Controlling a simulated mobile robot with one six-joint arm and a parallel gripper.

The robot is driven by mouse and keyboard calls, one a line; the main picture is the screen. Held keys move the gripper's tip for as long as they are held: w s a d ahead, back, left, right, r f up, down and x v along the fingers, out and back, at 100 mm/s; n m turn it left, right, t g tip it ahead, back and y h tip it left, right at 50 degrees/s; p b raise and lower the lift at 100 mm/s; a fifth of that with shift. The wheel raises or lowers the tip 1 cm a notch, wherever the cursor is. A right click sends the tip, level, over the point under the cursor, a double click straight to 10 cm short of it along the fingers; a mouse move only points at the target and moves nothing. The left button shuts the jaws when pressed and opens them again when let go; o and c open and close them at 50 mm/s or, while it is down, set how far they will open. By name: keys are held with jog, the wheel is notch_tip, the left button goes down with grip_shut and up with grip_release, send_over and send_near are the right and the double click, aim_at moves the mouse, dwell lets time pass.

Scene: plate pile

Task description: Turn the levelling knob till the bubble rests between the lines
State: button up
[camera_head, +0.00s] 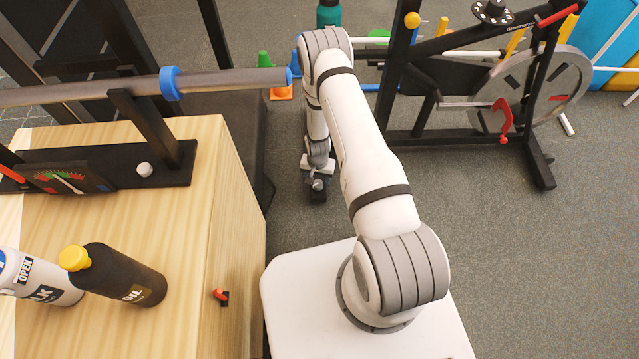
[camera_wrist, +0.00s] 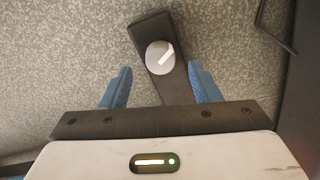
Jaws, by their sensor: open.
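A pale round knob (camera_wrist: 159,57) with a bright white bar mark sits on a dark bar (camera_wrist: 176,88) over the grey carpet in the wrist view. My gripper (camera_wrist: 160,66) is open, its two blue fingers left and right of the knob with gaps on both sides. It is not clear whether the knob lies fully between the fingertips or beyond them. In the head view my gripper (camera_head: 317,172) hangs low over the carpet, by a small dark piece (camera_head: 318,195); the knob cannot be made out there. I cannot make out a bubble or its lines in either view.
A wooden cabinet (camera_head: 235,215) stands left, bearing a dark bottle (camera_head: 120,272), a white bottle (camera_head: 38,280) and a gauge (camera_head: 62,180). A grey bar (camera_head: 230,80) crosses above. A black exercise bike (camera_head: 450,75) stands right.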

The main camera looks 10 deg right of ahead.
aim_at(318, 184)
jog(key=shift+f+b, duration=0.55)
jog(key=shift+f, duration=1.45)
jog(key=shift+c, duration=0.5)
jog(key=c, duration=0.9)
jog(key=shift+m, duration=1.3)
jog(key=o, duration=1)
jog(key=shift+r+p, duration=1.3)
jog(key=shift+r, duration=2.65)
